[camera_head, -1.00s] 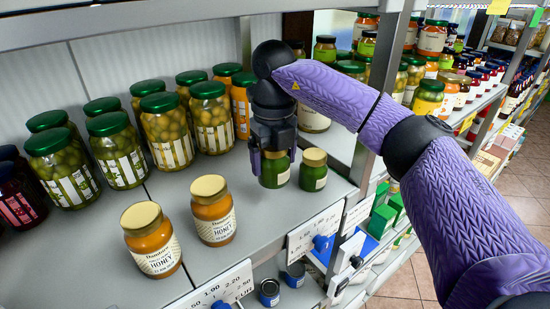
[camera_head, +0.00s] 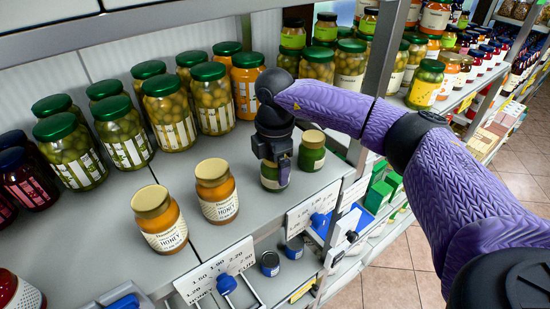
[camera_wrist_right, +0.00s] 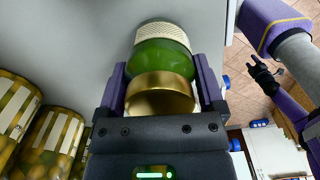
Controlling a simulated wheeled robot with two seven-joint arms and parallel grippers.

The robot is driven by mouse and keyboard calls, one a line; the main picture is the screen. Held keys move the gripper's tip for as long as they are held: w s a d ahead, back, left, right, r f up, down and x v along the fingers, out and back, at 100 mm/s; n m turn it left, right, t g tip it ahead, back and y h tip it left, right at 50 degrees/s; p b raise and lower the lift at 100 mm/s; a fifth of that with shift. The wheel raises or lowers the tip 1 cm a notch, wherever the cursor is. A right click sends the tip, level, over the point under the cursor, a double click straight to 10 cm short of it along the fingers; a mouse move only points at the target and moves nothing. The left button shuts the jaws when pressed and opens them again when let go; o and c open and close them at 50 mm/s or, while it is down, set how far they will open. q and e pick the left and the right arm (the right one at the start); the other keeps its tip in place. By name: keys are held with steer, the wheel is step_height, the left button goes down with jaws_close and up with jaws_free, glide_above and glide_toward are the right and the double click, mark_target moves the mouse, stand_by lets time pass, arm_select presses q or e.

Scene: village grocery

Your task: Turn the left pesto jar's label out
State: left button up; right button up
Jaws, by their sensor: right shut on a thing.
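The left pesto jar (camera_head: 272,178) is green with a gold lid and a pale label. It stands upright near the shelf's front edge. My right gripper (camera_head: 274,160) comes down from above and is shut on it, hiding its lid and upper part. In the right wrist view the jar (camera_wrist_right: 161,60) is between the two fingers, its pale label band at the far end. The label's facing is hard to tell. The right pesto jar (camera_head: 312,151) stands close to the right. A black gripper-like hand (camera_wrist_right: 262,75), apparently my left, shows in the right wrist view; its fingers are unclear.
Two honey jars (camera_head: 160,220) (camera_head: 216,191) stand to the left on the shelf (camera_head: 110,235). Green-lidded olive jars (camera_head: 123,132) line the back. A shelf post (camera_head: 378,80) rises at the right. Price tags (camera_head: 215,270) edge the front.

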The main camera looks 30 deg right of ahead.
steer(key=shift+f, duration=0.1)
steer(key=o, duration=1.3)
steer(key=shift+o, duration=0.2)
